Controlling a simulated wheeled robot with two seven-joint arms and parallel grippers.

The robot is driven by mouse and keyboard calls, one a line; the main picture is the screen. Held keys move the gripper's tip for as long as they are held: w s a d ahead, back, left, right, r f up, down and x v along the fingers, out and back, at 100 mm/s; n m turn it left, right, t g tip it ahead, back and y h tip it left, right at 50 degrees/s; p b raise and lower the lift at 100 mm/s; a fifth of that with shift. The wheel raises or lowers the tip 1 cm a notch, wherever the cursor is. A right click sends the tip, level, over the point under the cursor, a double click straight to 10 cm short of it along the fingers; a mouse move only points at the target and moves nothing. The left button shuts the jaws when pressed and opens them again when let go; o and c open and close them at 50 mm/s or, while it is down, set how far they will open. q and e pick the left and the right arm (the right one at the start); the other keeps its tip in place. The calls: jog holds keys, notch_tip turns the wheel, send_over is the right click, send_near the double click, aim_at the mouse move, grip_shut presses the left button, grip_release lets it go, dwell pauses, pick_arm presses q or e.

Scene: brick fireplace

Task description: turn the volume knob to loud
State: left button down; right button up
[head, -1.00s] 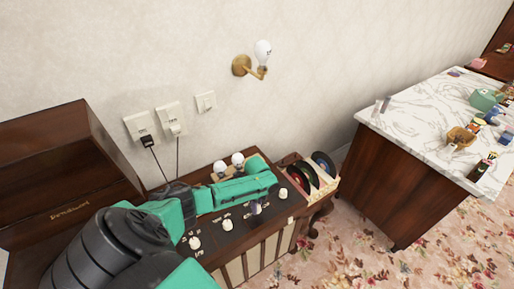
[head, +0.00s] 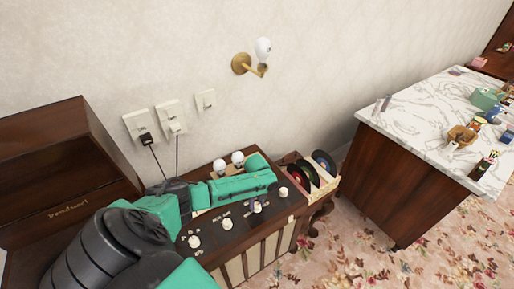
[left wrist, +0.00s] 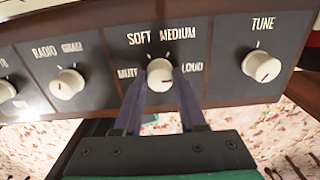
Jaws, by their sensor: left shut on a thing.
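The volume knob (left wrist: 160,72) is a pale round knob on the dark front panel of a wooden radio gramophone. Its panel is marked MUTE, SOFT, MEDIUM and LOUD around it. In the left wrist view, my left gripper (left wrist: 161,85) has one dark finger on each side of the knob and is shut on it. I cannot tell for sure where the knob's mark points. In the head view the volume knob (head: 257,206) shows just below the green end of my left arm, third from the left. My right gripper is not in view.
The radio-gram knob (left wrist: 67,83) and the tune knob (left wrist: 263,66) sit on either side. Two white bulbs (head: 228,163) stand behind my arm. A rack of records (head: 313,170) is at the right end. A marble-topped counter (head: 425,115) stands farther right, with floor between.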

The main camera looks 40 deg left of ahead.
aim_at(257, 205)
pick_arm(q)
jog(key=shift+w+r, duration=0.15)
jog(key=c, duration=0.5)
grip_release()
notch_tip(257, 205, up, 14)
jog(key=shift+r, duration=0.25)
jog(key=shift+f, duration=0.1)
